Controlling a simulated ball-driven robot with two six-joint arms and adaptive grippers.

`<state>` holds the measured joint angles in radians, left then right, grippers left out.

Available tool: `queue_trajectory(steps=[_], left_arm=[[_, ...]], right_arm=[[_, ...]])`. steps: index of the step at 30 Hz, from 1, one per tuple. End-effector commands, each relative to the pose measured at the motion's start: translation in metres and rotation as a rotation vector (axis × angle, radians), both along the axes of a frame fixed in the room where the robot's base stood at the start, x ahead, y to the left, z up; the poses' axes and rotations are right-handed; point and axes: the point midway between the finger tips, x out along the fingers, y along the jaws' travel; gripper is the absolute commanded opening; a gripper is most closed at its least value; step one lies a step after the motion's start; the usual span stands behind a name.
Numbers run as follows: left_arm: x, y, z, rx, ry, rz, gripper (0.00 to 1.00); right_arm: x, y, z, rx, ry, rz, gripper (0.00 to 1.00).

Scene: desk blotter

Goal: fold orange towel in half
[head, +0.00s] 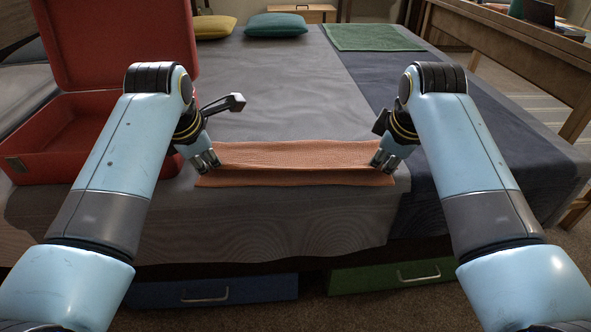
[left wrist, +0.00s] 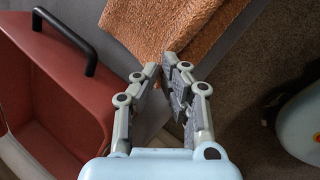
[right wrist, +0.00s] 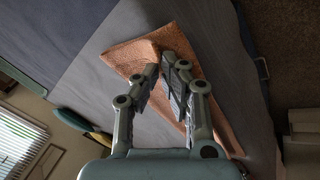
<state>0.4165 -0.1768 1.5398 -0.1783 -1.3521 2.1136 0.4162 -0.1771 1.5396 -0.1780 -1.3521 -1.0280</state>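The orange towel (head: 295,163) lies across the near part of the bed as a wide, shallow strip, with a crease along its length. My left gripper (head: 210,165) is at its left end. In the left wrist view the fingertips (left wrist: 161,66) are close together at the towel's (left wrist: 180,28) edge, with cloth between them. My right gripper (head: 382,162) is at its right end. In the right wrist view its fingertips (right wrist: 160,66) close on the towel (right wrist: 172,40), and the cloth rises in a ridge there. The pinched cloth is partly hidden by the fingers.
An open red suitcase (head: 60,145) stands left of the towel, close to my left arm. The grey bed cover (head: 290,85) behind the towel is clear. A green mat (head: 373,37) and yellow and teal pillows (head: 276,25) lie at the far end. A wooden desk (head: 520,40) stands right.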

Motion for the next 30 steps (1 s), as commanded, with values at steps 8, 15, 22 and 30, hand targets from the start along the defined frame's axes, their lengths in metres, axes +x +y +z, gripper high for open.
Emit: queue_trajectory(steps=[8, 15, 22, 30], left_arm=[[-0.0005, 0.0001, -0.0098, -0.001, -0.037, 0.004, 0.00], [-0.0005, 0.0000, -0.0090, -0.002, -0.037, 0.004, 0.11], [-0.0005, -0.0001, -0.0093, -0.002, -0.036, 0.003, 0.41], [-0.0016, -0.0002, -0.0062, -0.002, -0.036, 0.003, 0.42]], right_arm=[[-0.0004, -0.0003, -0.0097, 0.001, -0.037, -0.004, 0.00], [-0.0003, -0.0003, -0.0089, 0.002, -0.037, -0.004, 0.11], [-0.0004, -0.0002, -0.0091, 0.001, -0.036, -0.004, 0.41], [-0.0014, 0.0000, -0.0060, 0.002, -0.037, -0.004, 0.42]])
